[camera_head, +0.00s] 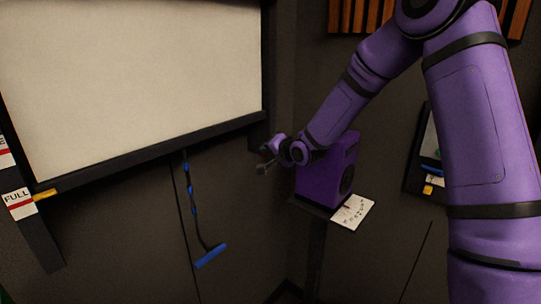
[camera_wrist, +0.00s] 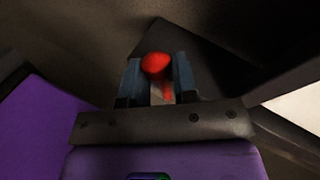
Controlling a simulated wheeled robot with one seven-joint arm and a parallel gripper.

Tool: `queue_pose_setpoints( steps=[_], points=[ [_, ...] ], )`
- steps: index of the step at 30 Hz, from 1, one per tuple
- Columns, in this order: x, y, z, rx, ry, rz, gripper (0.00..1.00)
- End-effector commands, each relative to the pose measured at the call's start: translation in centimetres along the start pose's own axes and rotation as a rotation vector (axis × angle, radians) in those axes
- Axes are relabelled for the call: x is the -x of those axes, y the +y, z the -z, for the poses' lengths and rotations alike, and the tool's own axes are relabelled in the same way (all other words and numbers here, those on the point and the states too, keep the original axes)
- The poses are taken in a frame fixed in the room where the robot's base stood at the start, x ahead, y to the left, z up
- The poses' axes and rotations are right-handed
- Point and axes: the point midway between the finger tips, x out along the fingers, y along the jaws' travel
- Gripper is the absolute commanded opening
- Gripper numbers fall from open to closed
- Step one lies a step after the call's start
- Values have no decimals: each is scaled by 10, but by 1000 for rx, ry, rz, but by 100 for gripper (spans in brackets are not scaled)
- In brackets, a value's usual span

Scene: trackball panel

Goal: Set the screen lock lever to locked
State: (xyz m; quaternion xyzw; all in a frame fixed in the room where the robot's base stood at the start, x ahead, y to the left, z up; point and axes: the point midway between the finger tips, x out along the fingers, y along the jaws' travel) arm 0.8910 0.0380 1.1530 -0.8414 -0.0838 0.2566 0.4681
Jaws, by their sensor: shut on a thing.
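A red-knobbed lever (camera_wrist: 157,66), which looks like the screen lock lever, sits between the two blue fingers of my gripper (camera_wrist: 158,82) in the wrist view. The fingers are shut on it, with the rounded red knob at their tips and a thin red stem running down between them. In the head view my gripper (camera_head: 264,160) is at the lower right corner of the screen (camera_head: 140,75). The lever is too small and covered to make out there, and I cannot tell its setting.
A purple speaker-like box (camera_head: 330,172) stands close to my wrist, with a white paper (camera_head: 353,211) beside it. A blue pull handle (camera_head: 210,255) hangs below the screen. A yellow pointer (camera_head: 45,193) is by the FULL label (camera_head: 19,198). A wall panel (camera_head: 420,165) is at right.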

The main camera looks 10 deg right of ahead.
Motion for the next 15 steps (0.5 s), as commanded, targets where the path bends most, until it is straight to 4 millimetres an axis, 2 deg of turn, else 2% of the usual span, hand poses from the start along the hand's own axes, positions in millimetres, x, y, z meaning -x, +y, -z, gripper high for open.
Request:
queue_pose_setpoints(
  steps=[15],
  points=[
    [7, -14, 6, -267, -115, -8, 0]
  ],
)
